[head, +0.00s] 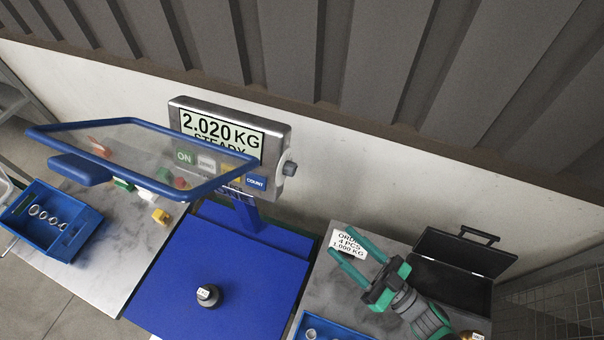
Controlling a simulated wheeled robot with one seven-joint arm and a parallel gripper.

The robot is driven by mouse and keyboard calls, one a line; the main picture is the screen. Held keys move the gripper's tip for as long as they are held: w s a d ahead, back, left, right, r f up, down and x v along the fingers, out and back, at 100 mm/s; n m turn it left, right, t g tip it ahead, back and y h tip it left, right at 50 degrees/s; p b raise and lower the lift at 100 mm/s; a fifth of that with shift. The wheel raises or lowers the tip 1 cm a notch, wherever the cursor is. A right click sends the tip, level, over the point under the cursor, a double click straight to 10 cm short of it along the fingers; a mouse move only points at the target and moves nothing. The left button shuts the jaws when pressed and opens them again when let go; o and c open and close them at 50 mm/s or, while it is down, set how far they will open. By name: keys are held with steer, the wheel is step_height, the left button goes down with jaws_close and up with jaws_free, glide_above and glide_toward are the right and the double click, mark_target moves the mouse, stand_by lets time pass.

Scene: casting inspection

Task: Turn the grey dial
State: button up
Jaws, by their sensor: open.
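The grey dial (290,169) sticks out from the right side of the scale's display box (277,130). The display reads 2.020 KG, with a second line partly covered. My gripper (341,242) is at the lower right, its two green fingers spread apart with nothing between them. It is below and to the right of the dial, clear of it. Its fingers point up and left, over the area of a white order card (345,247).
A blue-framed clear panel (140,128) covers part of the display. The blue scale platform (185,275) holds a dark weight (208,296). A blue tray (50,228) with metal rings is left. An open black case (450,270) is right. A wall stands behind.

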mark_target(295, 170)
steer(key=w+a+r+n+g+y, duration=0.25)
steer(key=w+r+g+y, duration=0.2)
steer(key=w+r, duration=0.35)
steer(key=shift+n+y, duration=0.35)
steer(key=x, duration=0.6)
steer(key=w+x, duration=0.1)
steer(key=x, duration=0.3)
steer(key=shift+w+d+f, duration=0.1)
steer(key=shift+f, duration=0.2)
steer(key=shift+c, duration=0.6)
steer(key=c, duration=0.9)
